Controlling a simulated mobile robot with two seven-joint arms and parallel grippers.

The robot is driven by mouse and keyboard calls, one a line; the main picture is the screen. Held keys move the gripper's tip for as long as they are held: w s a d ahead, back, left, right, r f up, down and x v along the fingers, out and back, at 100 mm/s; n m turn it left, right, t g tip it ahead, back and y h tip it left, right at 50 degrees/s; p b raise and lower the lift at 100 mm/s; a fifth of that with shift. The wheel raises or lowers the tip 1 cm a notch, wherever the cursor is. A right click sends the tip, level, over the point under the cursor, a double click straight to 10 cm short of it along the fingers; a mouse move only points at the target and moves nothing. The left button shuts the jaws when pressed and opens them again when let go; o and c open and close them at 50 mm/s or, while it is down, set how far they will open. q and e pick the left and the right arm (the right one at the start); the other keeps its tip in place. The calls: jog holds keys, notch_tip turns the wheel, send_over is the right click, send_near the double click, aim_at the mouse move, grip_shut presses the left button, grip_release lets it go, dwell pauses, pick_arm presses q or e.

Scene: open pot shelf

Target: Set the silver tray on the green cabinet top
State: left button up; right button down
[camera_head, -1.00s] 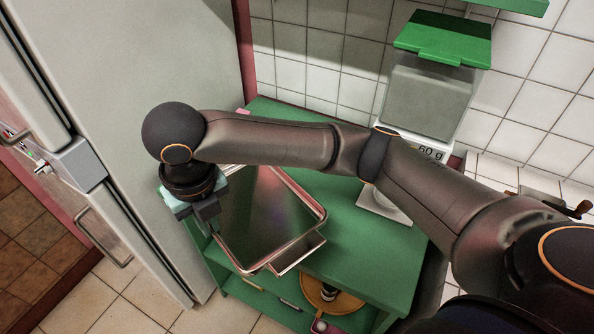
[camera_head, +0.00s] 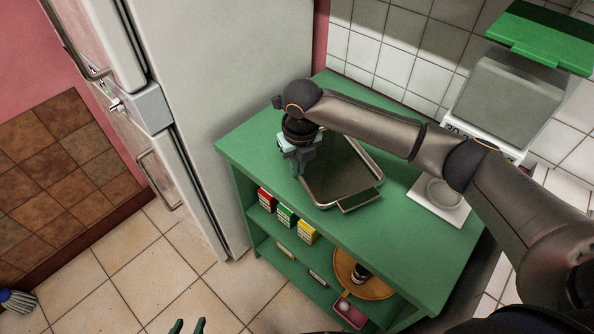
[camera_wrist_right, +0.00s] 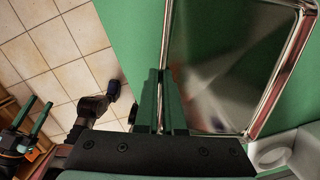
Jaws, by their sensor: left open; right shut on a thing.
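The silver tray (camera_head: 345,172) is a shallow rectangle with a raised rim. It lies flat over the middle of the green cabinet top (camera_head: 395,225), on it or very close above; I cannot tell whether it touches. My right gripper (camera_head: 299,166) is shut on the tray's left rim. In the right wrist view the gripper (camera_wrist_right: 168,90) covers part of the rim of the tray (camera_wrist_right: 215,65). My left gripper (camera_head: 188,326) is only partly in the head view at the bottom edge. It is open and empty, and also shows in the right wrist view (camera_wrist_right: 31,115).
The fridge (camera_head: 185,80) is left of the cabinet. Small boxes (camera_head: 286,216) and a round brown tray (camera_head: 360,280) are on lower shelves. The cabinet top's front left is clear.

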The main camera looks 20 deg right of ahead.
jog(key=shift+a+f, duration=0.1)
jog(key=shift+f, duration=0.8)
jog(key=shift+f, duration=0.1)
jog(key=c, duration=1)
grip_release()
jog(key=r, duration=0.4)
jog(key=s+r, duration=0.1)
jog(key=r, duration=0.7)
jog(key=shift+s+r, duration=0.1)
jog(key=shift+s, duration=0.2)
